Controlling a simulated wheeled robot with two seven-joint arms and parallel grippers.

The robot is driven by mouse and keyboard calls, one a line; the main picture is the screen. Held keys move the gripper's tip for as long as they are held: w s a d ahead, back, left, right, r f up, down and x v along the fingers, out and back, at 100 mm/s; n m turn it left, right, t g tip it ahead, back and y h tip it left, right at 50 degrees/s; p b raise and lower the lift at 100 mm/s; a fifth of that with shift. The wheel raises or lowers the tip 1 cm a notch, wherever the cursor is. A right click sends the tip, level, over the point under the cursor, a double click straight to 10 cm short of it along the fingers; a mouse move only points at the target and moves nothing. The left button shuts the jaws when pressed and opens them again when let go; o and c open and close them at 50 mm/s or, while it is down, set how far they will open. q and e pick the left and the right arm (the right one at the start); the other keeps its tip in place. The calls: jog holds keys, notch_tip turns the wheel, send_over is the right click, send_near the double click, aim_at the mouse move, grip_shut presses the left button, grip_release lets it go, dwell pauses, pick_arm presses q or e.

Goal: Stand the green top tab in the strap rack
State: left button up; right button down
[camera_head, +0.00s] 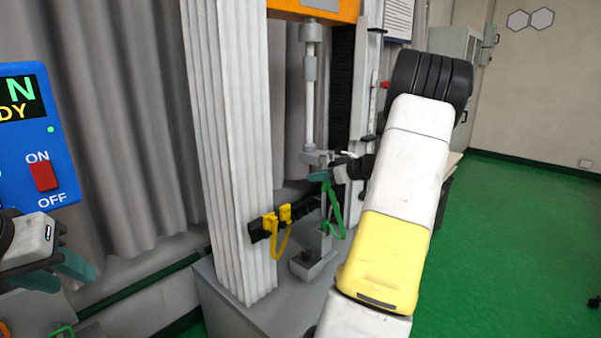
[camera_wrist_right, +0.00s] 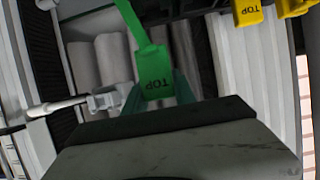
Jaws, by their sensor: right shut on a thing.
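The green top tab (camera_wrist_right: 153,72), marked TOP, is held between the fingers of my right gripper (camera_wrist_right: 155,95), which is shut on it. A green strap (camera_head: 336,214) hangs from it in the head view, where my right gripper (camera_head: 322,176) is beside the tower's vertical rod. The black strap rack (camera_head: 258,232) is on the tower's lower part, below and left of my right gripper; two yellow tabs (camera_head: 270,222) stand in it. In the wrist view the rack (camera_wrist_right: 165,9) shows at the top. My left gripper (camera_head: 62,272) is empty and looks open at the lower left.
A white ribbed column (camera_head: 230,150) stands left of the rack. A grey block (camera_head: 313,264) is below the rod on the grey base (camera_head: 240,312). A blue control panel (camera_head: 38,130) with a red switch is at the left. Green floor is clear at the right.

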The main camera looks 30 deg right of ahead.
jog(key=shift+w+a+f, duration=0.2)
jog(key=shift+w+a, duration=0.25)
jog(key=shift+w, duration=0.2)
jog(key=shift+w+a+f, duration=0.25)
jog(key=shift+w+a, duration=0.25)
jog(key=shift+w, duration=0.2)
jog(key=shift+w+a+f, duration=0.2)
jog(key=shift+w+a, duration=0.25)
jog(key=shift+w, duration=0.2)
jog(key=shift+f, duration=2.75)
jog(key=c, duration=0.9)
grip_release()
jog(key=shift+c, duration=0.2)
